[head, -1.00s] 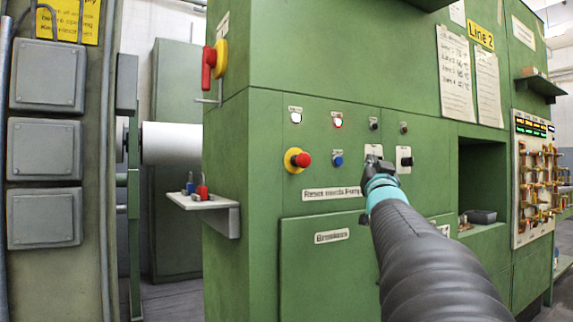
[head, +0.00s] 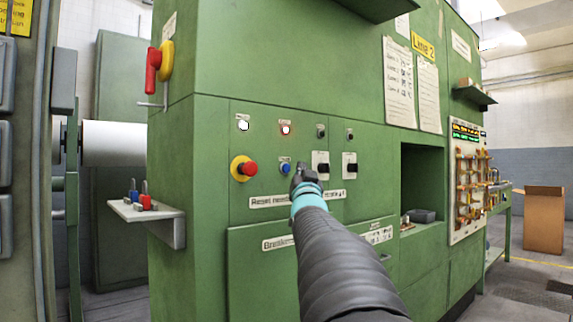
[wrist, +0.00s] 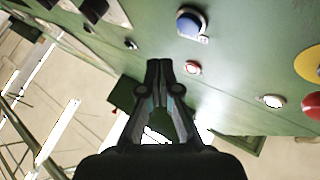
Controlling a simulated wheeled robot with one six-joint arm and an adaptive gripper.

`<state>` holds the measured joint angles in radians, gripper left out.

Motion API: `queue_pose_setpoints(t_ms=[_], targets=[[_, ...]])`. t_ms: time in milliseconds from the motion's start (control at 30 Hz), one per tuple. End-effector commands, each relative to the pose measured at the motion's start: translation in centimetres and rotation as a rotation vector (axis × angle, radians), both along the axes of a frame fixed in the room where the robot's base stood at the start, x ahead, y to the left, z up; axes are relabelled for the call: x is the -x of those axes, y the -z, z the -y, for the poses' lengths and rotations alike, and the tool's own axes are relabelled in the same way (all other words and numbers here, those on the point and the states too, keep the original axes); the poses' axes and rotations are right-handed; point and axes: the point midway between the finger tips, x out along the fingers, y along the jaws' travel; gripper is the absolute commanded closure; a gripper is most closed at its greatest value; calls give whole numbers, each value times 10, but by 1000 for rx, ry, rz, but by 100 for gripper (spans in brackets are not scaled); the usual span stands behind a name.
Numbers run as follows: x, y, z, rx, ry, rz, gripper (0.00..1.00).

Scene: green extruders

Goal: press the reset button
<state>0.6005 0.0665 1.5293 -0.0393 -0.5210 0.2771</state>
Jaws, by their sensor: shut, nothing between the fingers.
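The blue button (head: 285,168) is on the green panel, right of the red mushroom button, with a small label above it that is too small to read here. In the wrist view the blue button (wrist: 190,24) is up and right of my fingertips. My gripper (head: 299,168) is shut and empty, in front of the panel. In the head view its tips appear just right of the blue button and do not cover it. In the wrist view the gripper (wrist: 158,66) points toward the panel; I cannot tell the exact gap.
A red mushroom button (head: 244,169) on a yellow ring is left of the blue one. A white lamp (head: 243,123) and a red-rimmed lamp (head: 286,128) are above. Two black selector switches, one at the right (head: 349,166), are nearby. A shelf with padlocks (head: 145,222) juts out at left.

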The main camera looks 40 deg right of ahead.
Motion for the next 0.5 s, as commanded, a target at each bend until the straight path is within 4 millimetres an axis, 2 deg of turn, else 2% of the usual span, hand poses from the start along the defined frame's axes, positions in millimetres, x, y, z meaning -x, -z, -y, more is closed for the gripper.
queue_pose_setpoints(t_ms=[200, 500], targets=[[-21, 0, -2, 1, -1, 0, 100], [-28, 0, -2, 1, 0, 0, 100]])
